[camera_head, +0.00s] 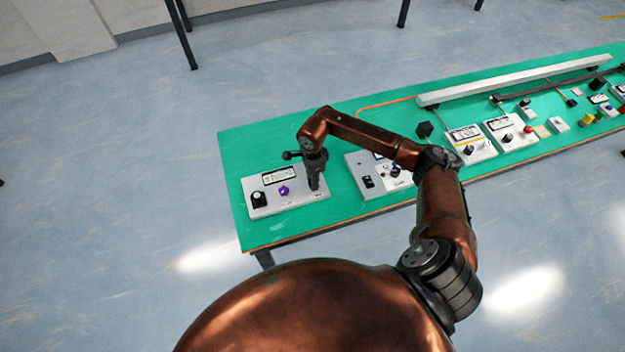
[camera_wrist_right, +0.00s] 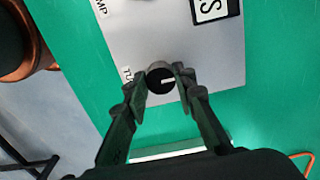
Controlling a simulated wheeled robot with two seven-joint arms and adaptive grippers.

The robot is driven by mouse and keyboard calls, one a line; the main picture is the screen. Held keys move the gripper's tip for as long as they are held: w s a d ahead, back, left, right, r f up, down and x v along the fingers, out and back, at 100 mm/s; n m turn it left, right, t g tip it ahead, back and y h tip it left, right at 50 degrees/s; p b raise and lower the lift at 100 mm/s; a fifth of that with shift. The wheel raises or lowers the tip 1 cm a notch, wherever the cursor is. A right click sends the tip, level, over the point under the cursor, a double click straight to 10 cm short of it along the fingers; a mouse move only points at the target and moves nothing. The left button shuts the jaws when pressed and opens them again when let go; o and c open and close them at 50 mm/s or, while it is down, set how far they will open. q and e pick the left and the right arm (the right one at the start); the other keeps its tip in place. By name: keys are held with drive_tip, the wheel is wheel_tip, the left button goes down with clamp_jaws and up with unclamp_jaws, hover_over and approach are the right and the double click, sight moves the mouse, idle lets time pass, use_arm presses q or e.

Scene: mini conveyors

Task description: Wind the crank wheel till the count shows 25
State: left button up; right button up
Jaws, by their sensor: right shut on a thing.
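My right gripper (camera_head: 315,187) reaches down over the right end of a light grey panel (camera_head: 303,199). In the right wrist view, its two fingers (camera_wrist_right: 161,84) are shut on a small round black knob (camera_wrist_right: 158,77) with a white pointer mark, on the grey panel. A label beside the knob is partly hidden by a finger. I cannot make out a crank wheel with a handle or a readable count. A framed white plate (camera_head: 279,176) sits on the panel, its text too small to read. My left gripper is not in view.
The panel also carries a black knob (camera_head: 259,198) and a purple knob (camera_head: 284,190). It stands on a green table (camera_head: 230,155). A second panel (camera_head: 368,181) is close to the right, with several devices beyond it. Bare green surface lies around the panel.

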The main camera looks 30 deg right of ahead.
clamp_jaws()
drive_tip(key=shift+m, duration=0.4)
drive_tip(key=m, duration=0.3)
drive_tip(key=m+p, duration=0.1)
drive_tip(key=m, duration=0.3)
drive_tip(key=shift+w+m, duration=0.1)
drive_tip(key=shift+m, duration=0.2)
drive_tip(key=m+p, duration=0.1)
drive_tip(key=m, duration=0.3)
drive_tip(key=shift+r, duration=0.1)
drive_tip(key=m+p, duration=0.2)
drive_tip(key=m, duration=0.3)
drive_tip(key=shift+d, duration=0.1)
drive_tip(key=shift+m, duration=0.4)
